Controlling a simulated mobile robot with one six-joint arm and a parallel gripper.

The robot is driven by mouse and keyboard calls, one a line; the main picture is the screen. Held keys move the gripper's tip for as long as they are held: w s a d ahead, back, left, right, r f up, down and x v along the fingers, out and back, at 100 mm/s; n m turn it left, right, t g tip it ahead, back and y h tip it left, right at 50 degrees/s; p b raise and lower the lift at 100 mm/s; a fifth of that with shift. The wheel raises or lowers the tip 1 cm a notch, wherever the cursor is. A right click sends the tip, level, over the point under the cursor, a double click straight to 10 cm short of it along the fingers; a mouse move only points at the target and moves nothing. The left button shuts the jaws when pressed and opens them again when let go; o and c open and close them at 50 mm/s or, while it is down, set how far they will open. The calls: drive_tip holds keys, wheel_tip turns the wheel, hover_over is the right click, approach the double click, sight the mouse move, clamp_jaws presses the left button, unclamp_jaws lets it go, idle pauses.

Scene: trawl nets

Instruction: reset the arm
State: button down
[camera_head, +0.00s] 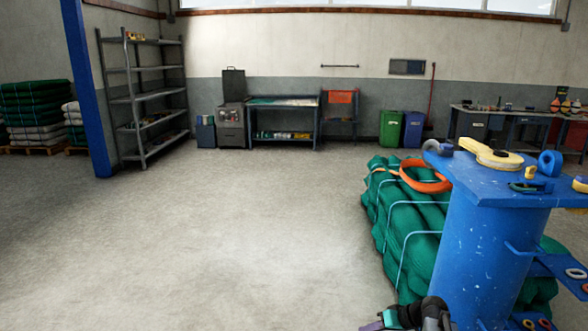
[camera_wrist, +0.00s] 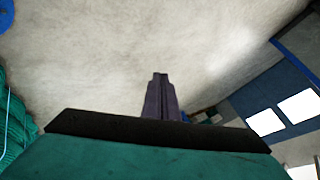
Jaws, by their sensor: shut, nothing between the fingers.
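My gripper (camera_wrist: 160,95) shows in the wrist view, its dark fingers together and empty, pointing out over bare concrete floor. In the head view a part of my arm shows at the bottom edge, right of the middle, in front of the green net bundle (camera_head: 410,215). The fingertips cannot be made out there. The net bundle also shows at the left edge of the wrist view (camera_wrist: 14,125).
A blue stand (camera_head: 485,245) with a flat top stands close on the right. Its top holds a yellow tool (camera_head: 490,155) and several rings. An orange ring (camera_head: 427,178) lies on the net bundle. A blue post (camera_head: 88,90) stands left. The middle floor is clear.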

drive_tip(key=s+a+f+g+h, duration=0.1)
drive_tip(key=s+a+f+g, duration=0.2)
drive_tip(key=s+a+f, duration=0.55)
drive_tip(key=s+a+f+g+h, duration=0.1)
drive_tip(key=s+a+f+g, duration=0.3)
drive_tip(key=s+f, duration=0.8)
drive_tip(key=s+a+f+g+h, duration=0.1)
drive_tip(key=s+f, duration=0.2)
drive_tip(key=s, duration=0.4)
drive_tip(key=s+a+f+g+h, duration=0.1)
drive_tip(key=s+f, duration=0.2)
drive_tip(key=s, duration=0.3)
drive_tip(key=s+d+f+m+g+h, duration=0.1)
drive_tip(key=s+d+m+h, duration=0.1)
drive_tip(key=s+d, duration=0.4)
drive_tip(key=shift+s+d+h, duration=0.4)
drive_tip(key=shift+d+h, duration=0.3)
drive_tip(key=shift+d, duration=0.05)
drive_tip(key=shift+d, duration=0.1)
